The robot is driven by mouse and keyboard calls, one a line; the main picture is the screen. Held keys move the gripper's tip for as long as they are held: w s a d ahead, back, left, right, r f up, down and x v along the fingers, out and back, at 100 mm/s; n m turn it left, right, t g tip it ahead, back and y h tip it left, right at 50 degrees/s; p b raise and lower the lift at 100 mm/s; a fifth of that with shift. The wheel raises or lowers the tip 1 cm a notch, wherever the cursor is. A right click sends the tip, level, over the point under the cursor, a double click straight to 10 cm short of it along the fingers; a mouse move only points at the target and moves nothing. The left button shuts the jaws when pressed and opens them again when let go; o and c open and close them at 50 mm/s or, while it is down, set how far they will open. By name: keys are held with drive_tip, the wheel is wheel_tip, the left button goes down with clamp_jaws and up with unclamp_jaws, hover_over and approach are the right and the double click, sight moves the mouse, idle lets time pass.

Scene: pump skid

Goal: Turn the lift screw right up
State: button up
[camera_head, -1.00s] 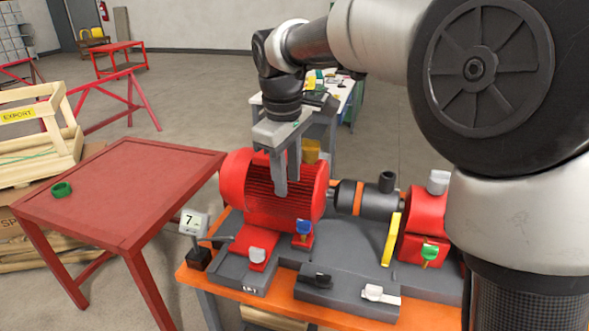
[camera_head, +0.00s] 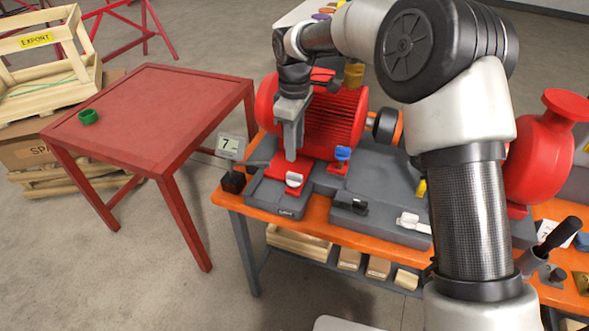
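My gripper (camera_head: 291,152) points straight down in front of the red motor (camera_head: 335,120), above a white knob (camera_head: 293,180) on a red foot at the motor's front left. The fingertips look just above or behind the knob; I cannot tell whether they touch it. The fingers overlap in this view, so their gap is hidden. A blue knob (camera_head: 342,153) stands on another red foot to the right. Which part is the lift screw is not marked.
The skid stands on an orange bench (camera_head: 270,208). Black (camera_head: 350,206) and white (camera_head: 412,223) pieces sit along its front. My arm hides part of the right side. A red table (camera_head: 150,110) with a green ring (camera_head: 88,117) stands left. A red pump (camera_head: 540,150) is at right.

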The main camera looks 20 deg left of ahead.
sight(294, 174)
wheel_tip(294, 174, down, 9)
idle(0.3)
clamp_jaws()
